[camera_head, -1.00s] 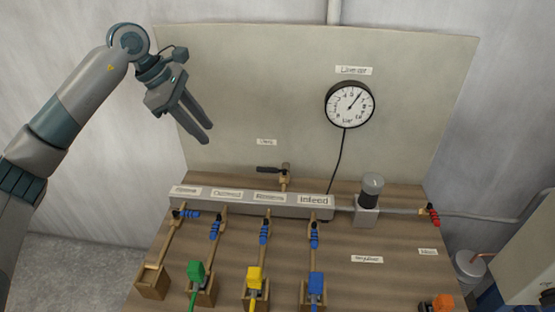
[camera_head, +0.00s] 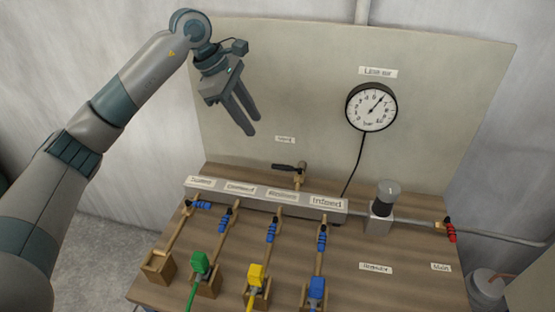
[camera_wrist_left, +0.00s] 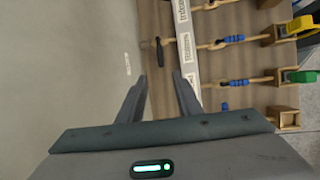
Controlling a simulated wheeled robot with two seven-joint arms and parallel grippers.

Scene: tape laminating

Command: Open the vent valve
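The vent valve is a brass fitting (camera_head: 299,179) with a black lever (camera_head: 284,167), behind the grey manifold at the foot of the upright panel. The lever points left, lying along the manifold. A small, hard-to-read label (camera_head: 285,139) is on the panel above it. My left gripper (camera_head: 253,126) is in front of the panel, above and left of the lever, fingers apart and empty. In the left wrist view the fingertips (camera_wrist_left: 160,76) are spread, with the black lever (camera_wrist_left: 158,50) beyond them, not touching. My right gripper is not in view.
The grey manifold (camera_head: 262,201) has several blue-handled valves, with green (camera_head: 200,262), yellow (camera_head: 256,275) and blue (camera_head: 317,289) connectors below. A round gauge (camera_head: 372,107) hangs on the panel (camera_head: 310,85). A regulator (camera_head: 384,207) and a red-handled valve (camera_head: 449,230) are at right.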

